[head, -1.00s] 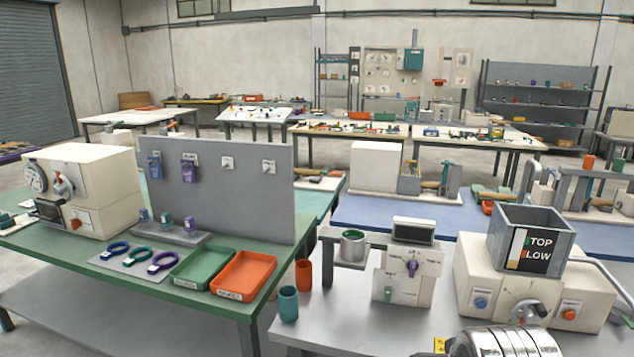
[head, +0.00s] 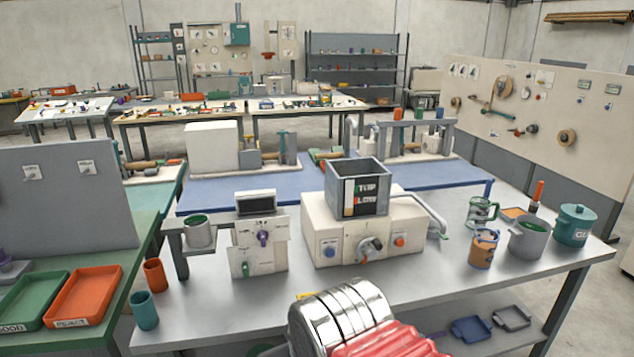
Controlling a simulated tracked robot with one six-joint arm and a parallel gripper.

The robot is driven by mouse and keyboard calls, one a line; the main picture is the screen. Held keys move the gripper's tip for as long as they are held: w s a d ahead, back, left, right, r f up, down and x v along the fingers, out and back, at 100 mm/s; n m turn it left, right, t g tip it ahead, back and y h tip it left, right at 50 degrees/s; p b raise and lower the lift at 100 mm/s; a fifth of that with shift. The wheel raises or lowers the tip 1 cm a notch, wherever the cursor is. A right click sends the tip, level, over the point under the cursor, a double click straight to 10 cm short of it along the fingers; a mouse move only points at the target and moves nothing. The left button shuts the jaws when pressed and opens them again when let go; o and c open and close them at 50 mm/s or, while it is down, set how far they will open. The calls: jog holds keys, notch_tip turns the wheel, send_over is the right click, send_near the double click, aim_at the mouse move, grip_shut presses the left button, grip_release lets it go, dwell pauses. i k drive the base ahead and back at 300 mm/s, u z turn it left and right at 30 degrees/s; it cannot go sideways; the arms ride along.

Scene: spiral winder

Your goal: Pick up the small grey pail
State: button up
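A small grey pail (head: 200,234) with green contents stands at the left of the near grey bench, beside the white dial unit. A second, larger-looking grey vessel (head: 527,240), also green inside, stands at the bench's right end. I cannot tell for certain which one the task names. My gripper is not in view, so its distance from either is not shown.
On the grey bench (head: 210,312) are the dial unit (head: 258,250), a white machine with a hopper (head: 358,185), mugs (head: 481,248) and a lidded teal pot (head: 574,226). Orange (head: 154,274) and teal (head: 145,310) cups stand at its left. A chrome cylinder (head: 340,316) fills the bottom foreground.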

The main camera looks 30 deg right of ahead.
aim_at(530, 235)
jog(key=z, duration=2.2)
